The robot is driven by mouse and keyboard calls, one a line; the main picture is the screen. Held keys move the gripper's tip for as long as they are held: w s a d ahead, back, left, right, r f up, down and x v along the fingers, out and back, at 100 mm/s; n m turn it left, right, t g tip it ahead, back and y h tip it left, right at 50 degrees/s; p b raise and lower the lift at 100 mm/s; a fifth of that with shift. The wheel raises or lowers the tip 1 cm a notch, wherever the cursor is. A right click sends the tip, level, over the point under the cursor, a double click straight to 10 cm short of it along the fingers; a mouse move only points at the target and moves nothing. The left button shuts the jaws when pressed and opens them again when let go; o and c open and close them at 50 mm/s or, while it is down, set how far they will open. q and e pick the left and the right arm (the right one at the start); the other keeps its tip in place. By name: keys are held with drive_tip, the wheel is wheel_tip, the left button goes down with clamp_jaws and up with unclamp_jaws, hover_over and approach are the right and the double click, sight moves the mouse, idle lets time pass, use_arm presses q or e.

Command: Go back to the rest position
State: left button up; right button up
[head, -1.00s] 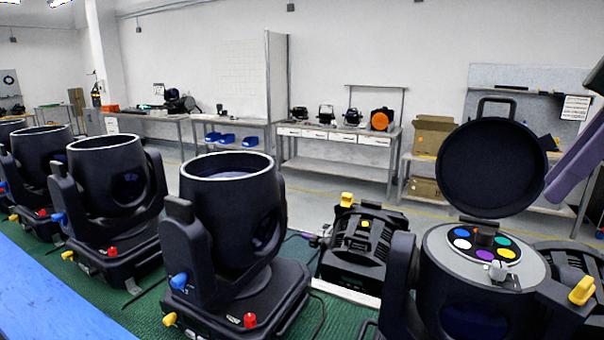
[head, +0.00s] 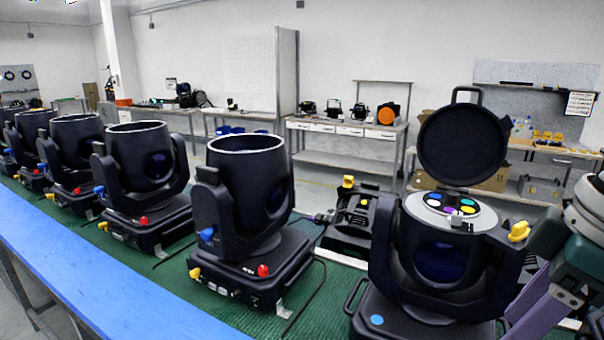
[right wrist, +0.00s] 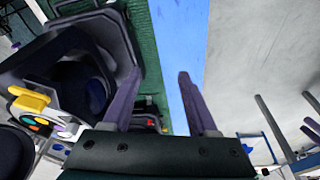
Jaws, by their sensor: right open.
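My right arm shows at the right edge of the head view, with the right gripper's purple fingers low in the corner, beside the open-lidded lamp (head: 440,262). In the right wrist view my right gripper (right wrist: 158,74) is open, with nothing between its two purple fingers. The blue table edge (right wrist: 178,35) and green mat (right wrist: 160,101) lie behind them. A lamp head (right wrist: 75,85) with a yellow knob is left of the fingers. My left gripper is not in view.
A row of black moving-head lamps (head: 250,190) stands on the green mat (head: 170,290), behind the blue table edge (head: 90,290). The round lid (head: 462,145) stands raised over coloured discs (head: 450,204). Workbenches (head: 345,132) line the back wall.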

drive_tip(key=s+a+f+m, duration=0.2)
drive_tip(key=s+a+f, duration=0.4)
drive_tip(key=s, duration=0.4)
drive_tip(key=s+r+m+t+h, duration=0.1)
drive_tip(key=s+r+m, duration=0.1)
drive_tip(key=s+m, duration=0.5)
wheel_tip(320, 180, up, 21)
drive_tip(key=s+d+n+p, duration=0.1)
drive_tip(key=n+p, duration=0.1)
drive_tip(key=p, duration=1.9)
drive_tip(key=shift+s, duration=0.2)
drive_tip(key=shift+f, duration=0.15)
